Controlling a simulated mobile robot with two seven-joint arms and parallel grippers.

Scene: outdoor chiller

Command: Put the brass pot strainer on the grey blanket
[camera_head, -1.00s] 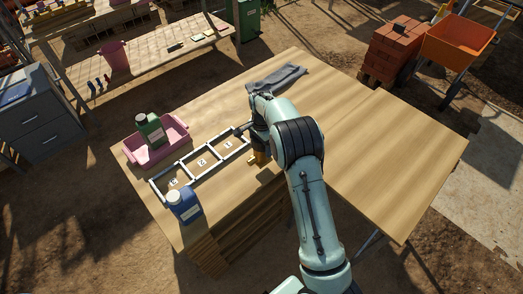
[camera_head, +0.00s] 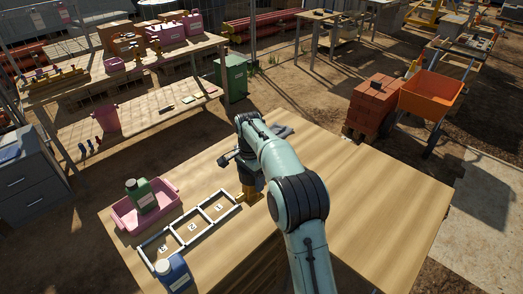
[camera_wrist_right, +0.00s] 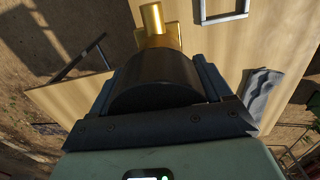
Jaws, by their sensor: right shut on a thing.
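The brass pot strainer (camera_head: 248,193) is below my right gripper (camera_head: 248,186), just right of the compartment numbered 1. My right gripper is shut on it. The strainer also shows at the top of the right wrist view (camera_wrist_right: 158,25), beyond the dark gripper body. I cannot tell whether it touches the tabletop. The grey blanket (camera_head: 283,131) lies crumpled at the table's far edge, partly hidden by my right arm. It also shows at the right of the right wrist view (camera_wrist_right: 262,95). My left gripper is not in view.
A white frame with numbered compartments (camera_head: 190,227) lies left of the gripper. A pink tray (camera_head: 168,212) holds a green bottle (camera_head: 141,195). A blue bottle (camera_head: 174,272) stands at the near left. The wooden table (camera_head: 385,195) is bare to the right of my arm.

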